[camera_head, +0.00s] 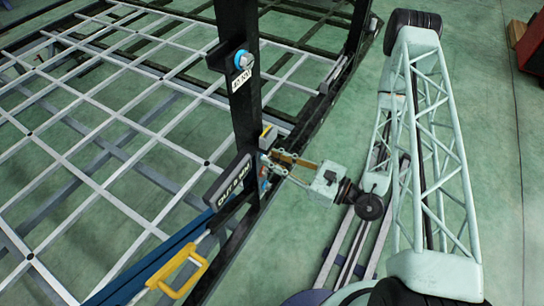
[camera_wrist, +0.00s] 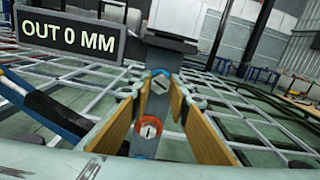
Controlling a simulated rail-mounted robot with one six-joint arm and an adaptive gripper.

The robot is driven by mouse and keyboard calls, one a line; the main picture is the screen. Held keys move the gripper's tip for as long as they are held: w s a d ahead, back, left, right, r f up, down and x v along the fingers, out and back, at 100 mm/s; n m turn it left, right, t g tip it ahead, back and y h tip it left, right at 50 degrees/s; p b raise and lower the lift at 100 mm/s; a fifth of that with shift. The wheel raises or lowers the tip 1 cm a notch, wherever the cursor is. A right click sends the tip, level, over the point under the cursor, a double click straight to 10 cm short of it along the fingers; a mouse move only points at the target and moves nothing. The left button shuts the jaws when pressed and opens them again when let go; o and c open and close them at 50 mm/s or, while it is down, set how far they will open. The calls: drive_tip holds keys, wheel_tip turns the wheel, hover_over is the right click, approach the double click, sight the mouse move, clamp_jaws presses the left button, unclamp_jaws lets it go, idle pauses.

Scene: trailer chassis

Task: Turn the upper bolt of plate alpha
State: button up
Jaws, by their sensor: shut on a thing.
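My gripper (camera_head: 270,161) reaches from the right to the black post (camera_head: 245,115). In the wrist view my gripper (camera_wrist: 160,82) has its two tan-padded fingers closed on the sides of the upper bolt (camera_wrist: 159,84), a grey slotted head with some blue at its top. A lower bolt (camera_wrist: 148,127) with an orange-red ring sits below it, between the fingers and apart from them. Both bolts are on a narrow grey plate (camera_wrist: 145,148). No name is readable on this plate. In the head view my fingers hide most of the bolts.
A sign reading "OUT 0 MM" (camera_wrist: 68,38) stands beside the plate; it also shows in the head view (camera_head: 232,182). Higher on the post is a blue-ringed bolt (camera_head: 243,60) above a small label. A yellow handle (camera_head: 180,272) is at lower left. The white grid (camera_head: 95,130) fills the left.

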drive_tip(key=m+p, duration=0.1)
drive_tip(key=m, duration=0.4)
drive_tip(key=m+p, duration=0.2)
drive_tip(key=m, duration=0.3)
drive_tip(key=shift+m, duration=0.4)
drive_tip(key=m+p, duration=0.1)
drive_tip(key=m, duration=0.4)
drive_tip(key=shift+s, duration=0.1)
drive_tip(key=m+p, duration=0.1)
drive_tip(key=m, duration=0.9)
drive_tip(key=shift+m+p, duration=0.3)
drive_tip(key=m, duration=1.1)
drive_tip(key=shift+p, duration=0.4)
drive_tip(key=shift+m, duration=2.7)
